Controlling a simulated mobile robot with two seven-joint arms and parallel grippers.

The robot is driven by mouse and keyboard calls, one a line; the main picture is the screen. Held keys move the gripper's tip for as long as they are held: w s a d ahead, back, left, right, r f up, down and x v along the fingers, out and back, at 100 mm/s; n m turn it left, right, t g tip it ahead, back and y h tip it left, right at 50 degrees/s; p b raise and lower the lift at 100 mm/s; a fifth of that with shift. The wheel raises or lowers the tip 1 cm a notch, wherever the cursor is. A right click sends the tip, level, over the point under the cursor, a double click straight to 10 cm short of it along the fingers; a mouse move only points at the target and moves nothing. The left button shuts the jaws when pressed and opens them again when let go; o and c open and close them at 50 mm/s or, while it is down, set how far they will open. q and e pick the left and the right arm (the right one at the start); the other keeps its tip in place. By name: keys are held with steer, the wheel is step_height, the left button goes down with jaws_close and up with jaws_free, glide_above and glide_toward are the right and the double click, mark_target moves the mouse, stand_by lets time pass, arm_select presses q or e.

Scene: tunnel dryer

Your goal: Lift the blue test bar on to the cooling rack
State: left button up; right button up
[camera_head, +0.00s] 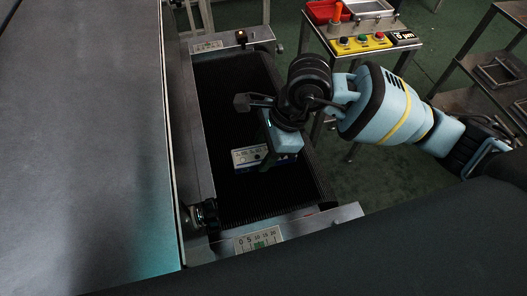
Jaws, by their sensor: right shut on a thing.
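My right gripper (282,146) reaches in from the right and points down over the dark belt of the dryer. It is shut on the blue test bar (250,155), a short block with a pale, printed face on its left part and blue showing at its right end. The hand covers part of the bar, and the fingertips are hard to make out. I cannot tell whether the bar touches the belt. A steel stand with shelves and square frames (499,71) at the far right may be the cooling rack. My left gripper is not in view.
The belt (225,95) lies between metal side rails, with a scale plate (259,241) at its near end. A large grey panel (80,130) fills the left. Behind my arm stands a button box (361,42) on a small table with a red bin (322,12).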

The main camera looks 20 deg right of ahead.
mark_target(255, 156)
steer(key=shift+r, duration=0.15)
steer(key=shift+r, duration=0.65)
steer(key=shift+s+r, duration=0.2)
steer(key=shift+r, duration=0.85)
steer(key=s, duration=0.8)
steer(key=s+r+b, duration=0.1)
steer(key=s, duration=0.3)
steer(key=shift+s, duration=0.1)
steer(key=s+p, duration=0.3)
steer(key=p, duration=0.1)
steer(key=shift+s+r, duration=0.15)
steer(key=shift+r, duration=0.1)
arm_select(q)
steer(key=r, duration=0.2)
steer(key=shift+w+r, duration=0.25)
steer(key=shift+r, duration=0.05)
arm_select(e)
steer(key=shift+s+f, duration=0.1)
